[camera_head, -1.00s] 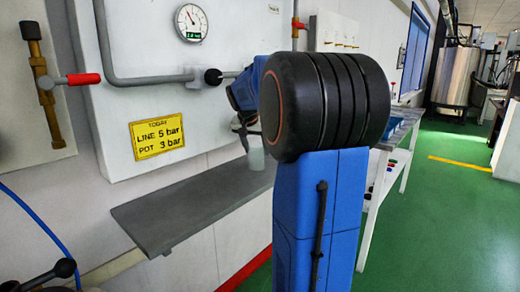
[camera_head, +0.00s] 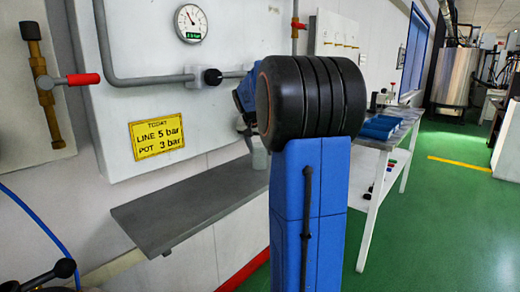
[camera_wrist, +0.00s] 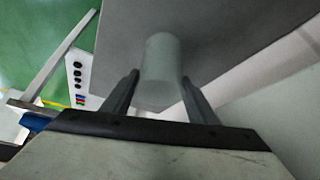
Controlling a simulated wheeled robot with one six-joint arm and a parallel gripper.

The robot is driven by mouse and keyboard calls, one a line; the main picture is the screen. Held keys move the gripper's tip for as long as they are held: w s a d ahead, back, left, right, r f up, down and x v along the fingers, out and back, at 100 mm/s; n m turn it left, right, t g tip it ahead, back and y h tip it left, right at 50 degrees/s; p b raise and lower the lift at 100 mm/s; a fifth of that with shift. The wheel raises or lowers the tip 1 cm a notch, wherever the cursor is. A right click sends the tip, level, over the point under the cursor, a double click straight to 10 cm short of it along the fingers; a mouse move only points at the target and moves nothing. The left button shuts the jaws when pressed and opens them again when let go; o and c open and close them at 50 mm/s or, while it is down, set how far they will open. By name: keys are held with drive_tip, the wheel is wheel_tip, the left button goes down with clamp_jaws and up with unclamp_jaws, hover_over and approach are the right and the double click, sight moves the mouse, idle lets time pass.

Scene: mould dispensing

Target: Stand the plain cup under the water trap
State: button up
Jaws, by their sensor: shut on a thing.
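The plain cup (camera_wrist: 163,58) is pale, grey-green and without marks. It sits between the two fingers of my gripper (camera_wrist: 160,82), which is shut on it. In the head view a small part of the cup (camera_head: 260,157) shows just left of my arm, at the far end of the grey shelf (camera_head: 165,221). The cup looks upright there, over or on the shelf; I cannot tell whether its base touches. I cannot make out the water trap; my arm covers the area above the cup.
A yellow sign (camera_head: 156,136) hangs below. A white table (camera_head: 385,140) with blue trays stands to the right. The shelf's near part is bare.

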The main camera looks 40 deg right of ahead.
drive_tip(key=o, duration=0.7)
drive_tip(key=shift+f, duration=0.1)
drive_tip(key=shift+o, duration=0.2)
drive_tip(key=v, duration=1.2)
drive_tip(key=shift+r, duration=0.25)
